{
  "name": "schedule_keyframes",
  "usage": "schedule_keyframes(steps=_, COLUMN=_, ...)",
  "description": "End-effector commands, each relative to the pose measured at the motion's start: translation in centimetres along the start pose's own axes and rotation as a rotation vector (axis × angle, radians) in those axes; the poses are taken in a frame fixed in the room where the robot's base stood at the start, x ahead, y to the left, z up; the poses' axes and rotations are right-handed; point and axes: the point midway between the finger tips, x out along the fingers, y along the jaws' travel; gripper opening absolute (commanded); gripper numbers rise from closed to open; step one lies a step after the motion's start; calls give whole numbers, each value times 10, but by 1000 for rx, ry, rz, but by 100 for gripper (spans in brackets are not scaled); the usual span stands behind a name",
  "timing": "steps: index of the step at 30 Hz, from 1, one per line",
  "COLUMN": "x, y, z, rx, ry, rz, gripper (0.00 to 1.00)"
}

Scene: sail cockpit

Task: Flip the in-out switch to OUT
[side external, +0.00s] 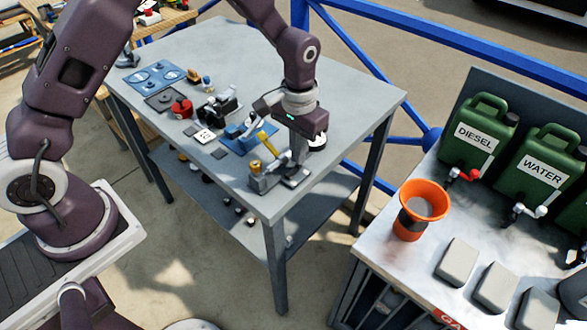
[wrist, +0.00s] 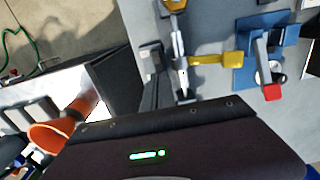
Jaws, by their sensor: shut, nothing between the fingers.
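No IN or OUT label is legible, so I cannot tell for sure which part is the in-out switch. A grey fitting (side external: 262,183) with a yellow-handled lever (side external: 267,142) stands at the table's near corner; the yellow handle also shows in the wrist view (wrist: 212,60). My gripper (side external: 297,160) points down just right of this fitting, low over the table. In the wrist view my gripper (wrist: 168,65) is shut and empty, left of the yellow handle. Whether it touches the fitting is unclear.
A blue plate (wrist: 245,72) with a red-tipped lever (wrist: 271,91) lies beside the yellow handle. Several other fittings, including a red one (side external: 181,108), stand along the table's left side. The grey table's (side external: 345,90) back right is clear. An orange funnel (side external: 420,205) stands on the right bench.

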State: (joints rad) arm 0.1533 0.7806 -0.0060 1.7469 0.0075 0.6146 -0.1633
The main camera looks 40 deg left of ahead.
Motion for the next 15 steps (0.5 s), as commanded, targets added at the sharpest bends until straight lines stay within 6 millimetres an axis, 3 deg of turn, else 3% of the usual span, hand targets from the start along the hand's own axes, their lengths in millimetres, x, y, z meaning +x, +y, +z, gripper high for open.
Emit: schedule_keyframes(steps=15, x=8, y=0, z=0, rx=0, ry=1, rz=0, gripper=0)
